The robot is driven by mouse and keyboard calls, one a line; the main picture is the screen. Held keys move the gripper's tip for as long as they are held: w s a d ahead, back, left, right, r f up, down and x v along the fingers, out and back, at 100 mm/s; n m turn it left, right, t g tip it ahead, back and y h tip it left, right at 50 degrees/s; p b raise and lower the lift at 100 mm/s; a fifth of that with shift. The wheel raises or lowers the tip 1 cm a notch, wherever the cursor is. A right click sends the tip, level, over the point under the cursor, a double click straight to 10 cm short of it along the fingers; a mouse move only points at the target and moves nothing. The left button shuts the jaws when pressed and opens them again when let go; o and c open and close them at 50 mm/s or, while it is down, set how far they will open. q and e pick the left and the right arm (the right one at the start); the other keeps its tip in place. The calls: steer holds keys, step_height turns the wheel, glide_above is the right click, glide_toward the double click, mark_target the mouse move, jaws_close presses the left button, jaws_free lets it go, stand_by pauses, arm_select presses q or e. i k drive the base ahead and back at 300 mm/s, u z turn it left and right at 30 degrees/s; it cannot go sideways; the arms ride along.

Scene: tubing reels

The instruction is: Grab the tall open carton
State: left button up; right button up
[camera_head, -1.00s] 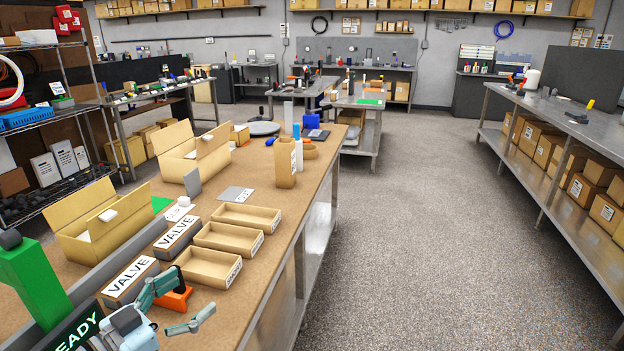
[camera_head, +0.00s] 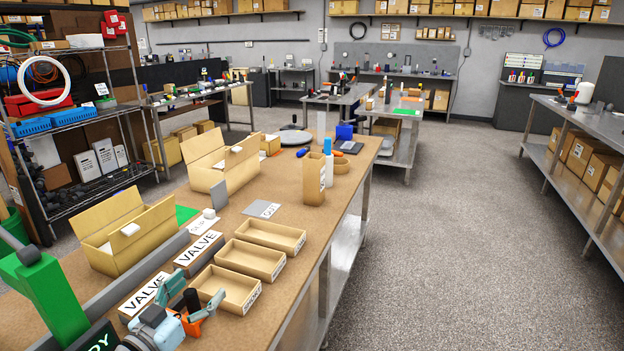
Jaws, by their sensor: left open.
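The tall open carton (camera_head: 314,179) is a narrow brown box standing upright on the long workbench, near its right edge, with a printed label on its right side. A white and blue bottle (camera_head: 328,163) stands right behind it. My left gripper (camera_head: 194,304) is at the bottom of the view, open, over the near end of the bench. It is well short of the carton, with the shallow trays between them. An orange and black object shows by its fingers; I cannot tell whether they touch it. My right gripper is not in view.
Shallow open trays (camera_head: 271,236) and VALVE boxes (camera_head: 199,250) lie on the bench (camera_head: 290,222). Two flapped open boxes (camera_head: 124,232) stand at the left. A green post (camera_head: 45,290) rises at the near left. The floor (camera_head: 440,220) to the right is clear.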

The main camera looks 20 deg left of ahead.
mark_target(314, 164)
steer(key=i, duration=1.75)
steer(key=z, duration=0.05)
